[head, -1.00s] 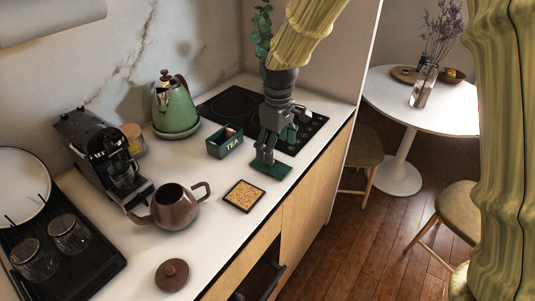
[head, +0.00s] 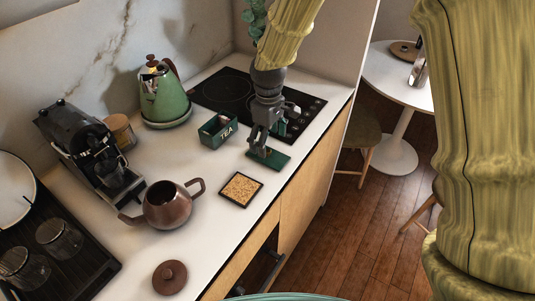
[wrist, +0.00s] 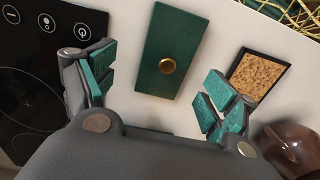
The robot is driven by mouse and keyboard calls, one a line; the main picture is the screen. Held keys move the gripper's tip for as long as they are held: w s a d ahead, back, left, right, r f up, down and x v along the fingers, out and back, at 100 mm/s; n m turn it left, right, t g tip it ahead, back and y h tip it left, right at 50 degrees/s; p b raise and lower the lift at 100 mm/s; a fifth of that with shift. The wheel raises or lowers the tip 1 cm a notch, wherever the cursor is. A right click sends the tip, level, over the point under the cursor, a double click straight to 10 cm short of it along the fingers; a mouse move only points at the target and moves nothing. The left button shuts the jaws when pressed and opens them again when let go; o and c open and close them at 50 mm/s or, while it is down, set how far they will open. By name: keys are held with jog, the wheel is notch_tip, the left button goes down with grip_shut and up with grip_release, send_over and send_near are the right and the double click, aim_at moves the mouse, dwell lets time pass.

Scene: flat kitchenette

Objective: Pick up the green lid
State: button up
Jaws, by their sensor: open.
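The green lid (head: 277,160) is a flat dark green rectangle lying on the white counter near its front edge. In the wrist view the lid (wrist: 172,35) shows a round brass knob (wrist: 168,66) at its middle. My gripper (head: 262,145) points down over the lid and partly covers it in the head view. In the wrist view my gripper (wrist: 158,85) is open and empty, with one teal-padded finger on each side of the lid and clear gaps to it. Neither finger appears to touch the lid or knob. The exact height above it is hard to tell.
A green TEA box (head: 217,131) stands left of the lid, with the black cooktop (head: 232,88) behind. A cork trivet (head: 240,190), brown teapot (head: 168,205) and brown round lid (head: 170,277) are nearer. A green kettle (head: 163,97) stands at the back.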

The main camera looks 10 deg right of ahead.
aim_at(268, 151)
jog(key=shift+s+a+f+p, duration=0.1)
jog(key=shift+s+f+p, duration=0.4)
jog(key=shift+s, duration=0.15)
jog(key=shift+w+f, duration=0.2)
jog(key=shift+f, duration=0.55)
jog(key=shift+w+f, duration=0.15)
jog(key=shift+f, duration=0.6)
jog(key=shift+s+r, duration=0.2)
jog(key=shift+s, duration=0.05)
jog(key=shift+w+f, duration=0.15)
jog(key=c, duration=1.1)
